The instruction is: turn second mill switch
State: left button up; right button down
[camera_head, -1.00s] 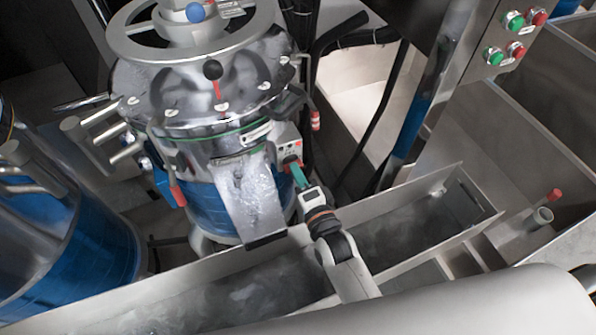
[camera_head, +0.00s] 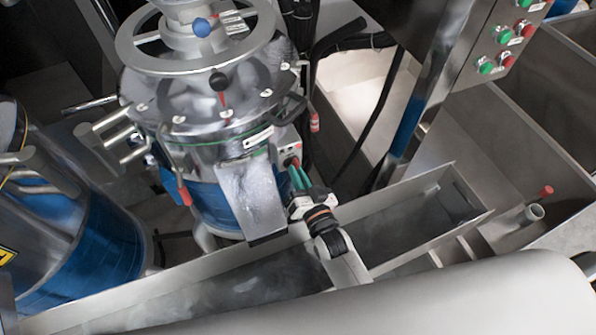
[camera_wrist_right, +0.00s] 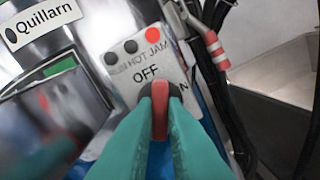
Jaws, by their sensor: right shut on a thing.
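The mill (camera_head: 215,110) is a steel machine with a blue lower body and a chute at its front. Its switch panel (camera_head: 289,141) is a small light box right of the chute. In the right wrist view, the panel (camera_wrist_right: 125,75) has indicator lights, an OFF label above the knob and a partly hidden ON label to the right. The red switch knob (camera_wrist_right: 160,108) is upright between the teal fingers of my right gripper (camera_head: 298,176), which is shut on it. The fingers hide the knob's sides. My left gripper is not in view.
A steel trough (camera_head: 425,215) runs below the mill, under my right arm. Another blue and steel vessel (camera_head: 85,240) stands at the left. A post with green and red buttons (camera_head: 495,60) rises at upper right. Black cables (camera_head: 385,110) hang right of the mill.

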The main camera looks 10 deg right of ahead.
jog(key=n+p, duration=0.1)
jog(key=n, duration=0.4)
jog(key=shift+n, duration=0.3)
dwell(0.4)
jog(key=c, duration=1.5)
grip_release()
jog(key=s, duration=0.4)
jog(key=s+d+b, duration=0.1)
jog(key=s, duration=0.3)
jog(key=s+d+b, duration=0.1)
jog(key=s, duration=0.2)
jog(key=shift+s+d, duration=0.15)
jog(key=shift+s, duration=0.25)
